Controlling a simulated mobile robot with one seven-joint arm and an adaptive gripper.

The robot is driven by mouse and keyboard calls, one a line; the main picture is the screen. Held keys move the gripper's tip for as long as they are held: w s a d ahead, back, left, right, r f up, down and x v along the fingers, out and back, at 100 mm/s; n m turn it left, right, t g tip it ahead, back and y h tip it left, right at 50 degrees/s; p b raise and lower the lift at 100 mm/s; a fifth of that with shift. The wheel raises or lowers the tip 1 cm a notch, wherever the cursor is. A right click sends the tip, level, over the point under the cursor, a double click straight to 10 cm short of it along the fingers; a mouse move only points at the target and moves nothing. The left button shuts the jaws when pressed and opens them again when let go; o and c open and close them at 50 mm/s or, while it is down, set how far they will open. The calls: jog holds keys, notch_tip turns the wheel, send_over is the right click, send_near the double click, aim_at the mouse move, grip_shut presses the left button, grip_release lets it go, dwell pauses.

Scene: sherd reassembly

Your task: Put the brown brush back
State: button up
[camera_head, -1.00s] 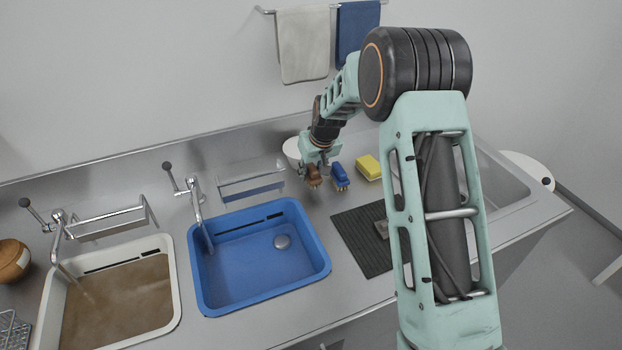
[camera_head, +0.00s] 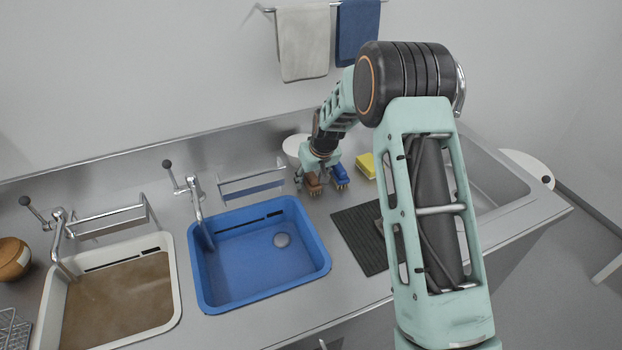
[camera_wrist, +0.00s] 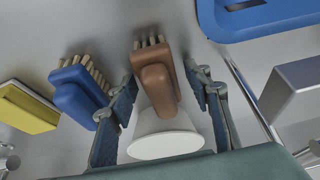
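The brown brush (camera_head: 312,184) appears to stand on the steel counter beside the blue brush (camera_head: 340,176). In the wrist view the brown brush (camera_wrist: 156,84) lies between my two fingers, with a visible gap on each side. My gripper (camera_head: 314,175) is open around it, and its spread fingers also show in the wrist view (camera_wrist: 164,79). The left finger in the wrist view is close to the blue brush (camera_wrist: 80,92); I cannot tell whether they touch.
A white bowl (camera_head: 292,147) stands just behind the brown brush. A yellow sponge (camera_head: 365,166) lies right of the blue brush. A blue basin (camera_head: 322,262) is in front left, and a dark ribbed mat (camera_head: 358,240) lies in front right. A metal rack (camera_head: 250,182) is at left.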

jog(key=shift+r, duration=0.5)
jog(key=v, duration=1.1)
jog(key=shift+s+b, duration=0.2)
jog(key=shift+b, duration=0.1)
jog(key=shift+d+r, duration=0.1)
jog(key=shift+r, duration=0.05)
